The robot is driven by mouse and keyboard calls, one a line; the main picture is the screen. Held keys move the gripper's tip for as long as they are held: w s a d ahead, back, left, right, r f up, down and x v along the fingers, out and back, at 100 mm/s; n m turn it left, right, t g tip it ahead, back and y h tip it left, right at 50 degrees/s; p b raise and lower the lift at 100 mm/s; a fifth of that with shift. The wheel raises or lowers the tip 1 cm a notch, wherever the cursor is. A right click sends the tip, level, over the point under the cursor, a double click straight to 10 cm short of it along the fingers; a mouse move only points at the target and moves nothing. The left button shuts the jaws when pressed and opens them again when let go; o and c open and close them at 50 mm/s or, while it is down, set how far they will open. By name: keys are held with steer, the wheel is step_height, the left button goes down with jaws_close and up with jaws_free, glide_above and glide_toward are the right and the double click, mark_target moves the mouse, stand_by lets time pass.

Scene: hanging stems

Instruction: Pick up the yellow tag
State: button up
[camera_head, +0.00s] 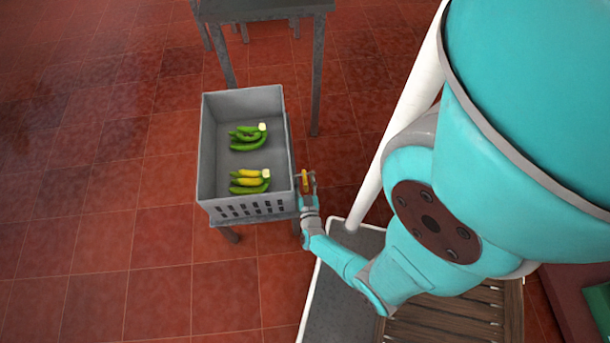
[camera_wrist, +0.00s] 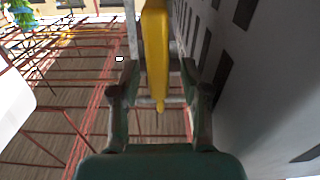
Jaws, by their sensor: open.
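The yellow tag (camera_wrist: 155,45) is a long, narrow yellow piece in the wrist view, reaching down from the top edge to a narrow lower end. My gripper (camera_wrist: 158,78) is open, with one dark finger on each side of the tag. Small gaps seem to show between the tag and both fingers. In the head view the tag (camera_head: 305,180) is a small yellow-orange strip at my gripper (camera_head: 307,184), just outside the crate's right side. What the tag hangs from is not clear.
A grey crate (camera_head: 208,150) on a stand holds a green banana bunch (camera_head: 248,137) and a yellow-green one (camera_head: 250,181). Its slotted wall (camera_wrist: 255,90) runs close along my gripper's right in the wrist view. A grey table (camera_head: 265,9) stands behind. Red tiled floor is clear at left.

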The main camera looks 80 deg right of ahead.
steer(key=shift+w+d, duration=0.2)
steer(key=shift+d, duration=0.3)
steer(key=shift+c, duration=0.3)
jaws_close()
steer(key=shift+r, duration=0.1)
steer(key=shift+r, duration=0.45)
steer(key=shift+s+d, duration=1.5)
steer(key=shift+s, duration=2.25)
step_height(320, 180, up, 14)
steer(key=shift+w, duration=0.15)
